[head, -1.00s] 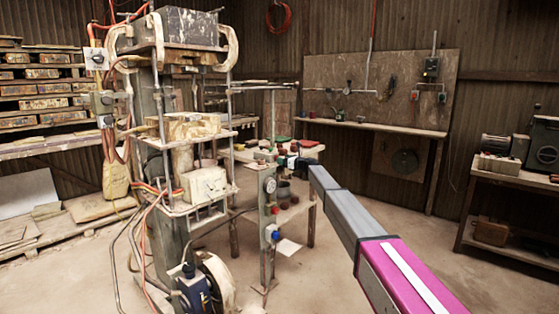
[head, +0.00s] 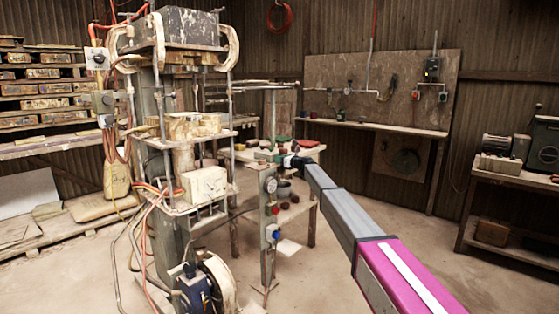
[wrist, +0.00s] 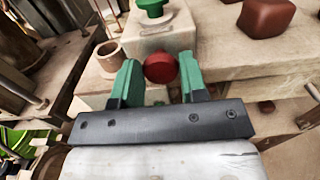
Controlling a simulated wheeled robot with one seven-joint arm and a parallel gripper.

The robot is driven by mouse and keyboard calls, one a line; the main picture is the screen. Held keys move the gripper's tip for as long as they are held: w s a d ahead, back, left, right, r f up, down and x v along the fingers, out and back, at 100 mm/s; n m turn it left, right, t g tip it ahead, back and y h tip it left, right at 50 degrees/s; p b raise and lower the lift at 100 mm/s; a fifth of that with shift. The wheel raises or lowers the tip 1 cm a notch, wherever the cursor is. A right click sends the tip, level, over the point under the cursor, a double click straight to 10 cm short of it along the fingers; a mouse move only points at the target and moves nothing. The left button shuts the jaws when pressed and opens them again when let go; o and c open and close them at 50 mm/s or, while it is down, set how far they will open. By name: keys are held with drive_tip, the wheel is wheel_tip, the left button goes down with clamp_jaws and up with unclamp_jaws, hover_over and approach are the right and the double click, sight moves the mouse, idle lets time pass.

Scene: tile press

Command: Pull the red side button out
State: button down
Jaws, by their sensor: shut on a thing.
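The red side button (wrist: 161,68) is a round dark-red knob on the side of a pale, worn box (wrist: 160,35). A green button (wrist: 151,7) sits on top of that box. My gripper (wrist: 160,72) has two green fingers, one on each side of the red knob, and is shut on it. The knob's stem is hidden behind its head. In the head view my gripper (head: 281,159) is small at the end of my arm, beside the bench behind the press; the red button cannot be made out there.
A dark red block (wrist: 266,16) lies on the bench to the right of the box. A small brown cup (wrist: 108,54) stands to the left. In the head view the tall press (head: 180,130) and a gauge post (head: 270,225) stand left of my arm. Open floor lies to the right.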

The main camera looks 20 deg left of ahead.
drive_tip(key=c, duration=0.7)
unclamp_jaws()
drive_tip(key=shift+d, duration=0.2)
drive_tip(key=shift+s+d, duration=0.1)
drive_tip(key=v, duration=1)
drive_tip(key=shift+s+d+f, duration=0.1)
drive_tip(key=shift+s+d, duration=0.05)
drive_tip(key=shift+d, duration=0.05)
drive_tip(key=s+d+f+n+g+h, duration=0.2)
drive_tip(key=s+d+f+n+h, duration=0.3)
drive_tip(key=s+d+f, duration=0.9)
drive_tip(key=s+d+f+n+g+h, duration=0.1)
drive_tip(key=s+d+f+n+h, duration=0.2)
drive_tip(key=s+d+f+n, duration=0.85)
drive_tip(key=s+d+f+n+g+h, duration=0.1)
drive_tip(key=s+d+f+n+h, duration=0.1)
drive_tip(key=s+d, duration=0.7)
drive_tip(key=s+d+f+n+g+h, duration=0.1)
drive_tip(key=s+d+f+n+h, duration=0.1)
drive_tip(key=s+d, duration=0.8)
drive_tip(key=s+d+f+n+g+h, duration=0.1)
drive_tip(key=s+d+h, duration=0.3)
drive_tip(key=s+d, duration=0.5)
drive_tip(key=shift+s+d+f+n+g+h, duration=0.3)
drive_tip(key=shift+f+n+g, duration=0.15)
drive_tip(key=shift+f, duration=0.1)
